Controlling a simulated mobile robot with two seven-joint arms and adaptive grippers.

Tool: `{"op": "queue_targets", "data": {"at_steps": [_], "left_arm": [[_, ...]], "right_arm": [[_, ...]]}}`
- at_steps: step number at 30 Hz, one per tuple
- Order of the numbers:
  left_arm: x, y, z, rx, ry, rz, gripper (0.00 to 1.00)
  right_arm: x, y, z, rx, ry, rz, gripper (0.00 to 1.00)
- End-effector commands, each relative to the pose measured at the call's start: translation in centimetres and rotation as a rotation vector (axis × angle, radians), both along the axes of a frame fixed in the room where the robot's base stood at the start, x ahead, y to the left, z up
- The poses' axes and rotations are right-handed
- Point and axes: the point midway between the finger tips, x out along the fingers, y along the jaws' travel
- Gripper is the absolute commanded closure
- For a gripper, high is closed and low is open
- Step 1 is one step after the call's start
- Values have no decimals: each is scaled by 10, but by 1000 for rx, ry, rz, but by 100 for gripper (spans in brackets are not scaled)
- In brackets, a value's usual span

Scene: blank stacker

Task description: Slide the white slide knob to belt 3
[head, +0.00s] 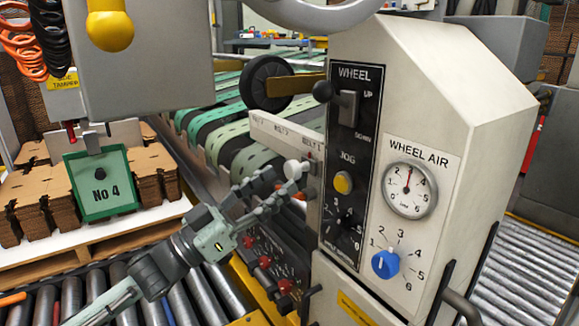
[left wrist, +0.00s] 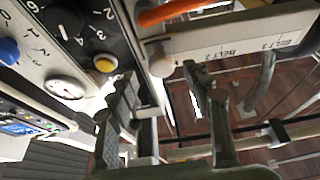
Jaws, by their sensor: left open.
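The white slide knob (head: 291,168) shows as a pale round end below the right part of the belt label bar (head: 268,129), near the belt 1 end. My left gripper (head: 284,185) is open beside it, its fingers partly covering it. In the left wrist view the open fingers (left wrist: 165,100) stand below the bar (left wrist: 245,40), whose labels read BELT 2 and BELT 3 toward the right. My right gripper is not in view.
The control box (head: 440,90) stands close on the right, with a yellow jog button (head: 343,182), a blue dial knob (head: 385,264) and a wheel lever (head: 348,108). Red knobs (head: 265,262) sit below. Green belts (head: 215,125) run behind the bar.

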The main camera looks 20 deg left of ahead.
Motion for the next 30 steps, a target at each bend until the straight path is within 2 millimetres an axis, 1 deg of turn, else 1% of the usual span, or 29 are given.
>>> {"op": "queue_targets", "data": {"at_steps": [1,3,9,13,20,23,30], "left_arm": [[7,-5,7,-1,-4,1,50],[15,-11,10,-1,-3,0,50],[31,-24,17,0,0,2,50],[35,-27,18,1,1,2,50],[35,-27,18,1,2,3,50],[35,-27,18,1,2,3,61],[35,-27,18,1,1,2,91]], "right_arm": [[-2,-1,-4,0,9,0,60],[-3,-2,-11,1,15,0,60],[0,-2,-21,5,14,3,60],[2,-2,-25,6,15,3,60],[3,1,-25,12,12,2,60],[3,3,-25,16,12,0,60],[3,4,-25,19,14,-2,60]]}}
